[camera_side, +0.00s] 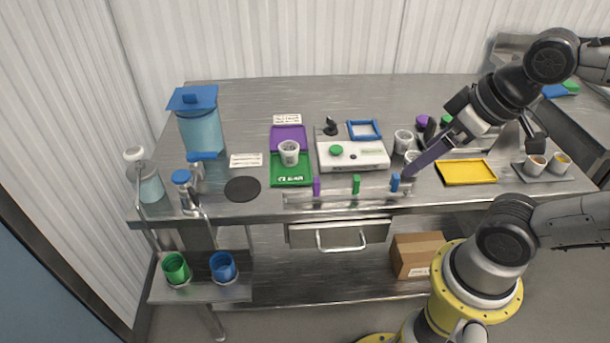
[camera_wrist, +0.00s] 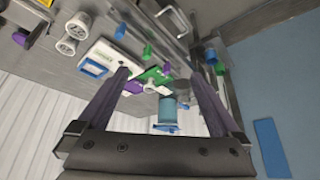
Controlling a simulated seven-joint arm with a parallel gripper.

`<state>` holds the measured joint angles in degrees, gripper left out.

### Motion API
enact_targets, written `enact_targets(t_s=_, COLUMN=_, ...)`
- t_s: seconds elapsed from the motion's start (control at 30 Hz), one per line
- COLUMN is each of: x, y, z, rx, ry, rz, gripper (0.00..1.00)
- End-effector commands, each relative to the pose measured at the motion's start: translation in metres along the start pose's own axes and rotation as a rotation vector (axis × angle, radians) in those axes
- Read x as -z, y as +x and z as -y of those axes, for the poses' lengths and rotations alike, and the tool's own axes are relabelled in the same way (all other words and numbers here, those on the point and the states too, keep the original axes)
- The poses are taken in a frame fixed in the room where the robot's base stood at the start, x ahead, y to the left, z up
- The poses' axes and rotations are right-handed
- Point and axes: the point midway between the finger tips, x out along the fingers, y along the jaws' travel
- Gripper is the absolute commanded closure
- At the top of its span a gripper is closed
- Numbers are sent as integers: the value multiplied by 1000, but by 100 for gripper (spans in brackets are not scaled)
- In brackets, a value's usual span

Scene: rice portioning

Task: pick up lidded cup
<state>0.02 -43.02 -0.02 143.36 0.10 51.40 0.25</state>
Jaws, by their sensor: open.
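A pale cup (camera_side: 289,152) stands on the green mat (camera_side: 292,180); it also shows in the wrist view (camera_wrist: 150,88). Two more pale cups, one behind (camera_side: 403,138) and one in front (camera_side: 412,156), stand right of the white device; they show in the wrist view as well, one (camera_wrist: 78,25) beside the other (camera_wrist: 67,46). I cannot tell which of these has a lid. My gripper (camera_side: 408,173) is above the table's front right part, close to the front cup in the picture. In the wrist view its two fingers (camera_wrist: 160,74) are wide apart with nothing held between them.
The white device (camera_side: 352,156) with a green button stands mid-table. A rail (camera_side: 335,197) with purple, green and blue blocks runs along the front edge. A yellow tray (camera_side: 467,172) lies to the right. A blue-lidded container (camera_side: 200,130) stands at the left. The back of the table is clear.

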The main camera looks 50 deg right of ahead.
Motion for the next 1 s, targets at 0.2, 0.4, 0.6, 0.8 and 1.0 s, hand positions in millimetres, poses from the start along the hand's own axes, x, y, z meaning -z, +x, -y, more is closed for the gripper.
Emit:
enact_targets(t_s=0.2, x=0, y=0, z=0, rx=-1, ry=-4, rz=1, gripper=0)
enact_targets(t_s=0.4, x=0, y=0, z=0, rx=-1, ry=-5, rz=2, gripper=3)
enact_targets(t_s=0.6, x=0, y=0, z=0, rx=-1, ry=-95, rz=4, gripper=3)
enact_targets(t_s=0.8, x=8, y=-7, z=0, rx=-2, ry=-479, rz=-1, gripper=3)
enact_targets(t_s=1.0, x=30, y=-8, z=-8, rx=-2, ry=-909, rz=44, gripper=3)
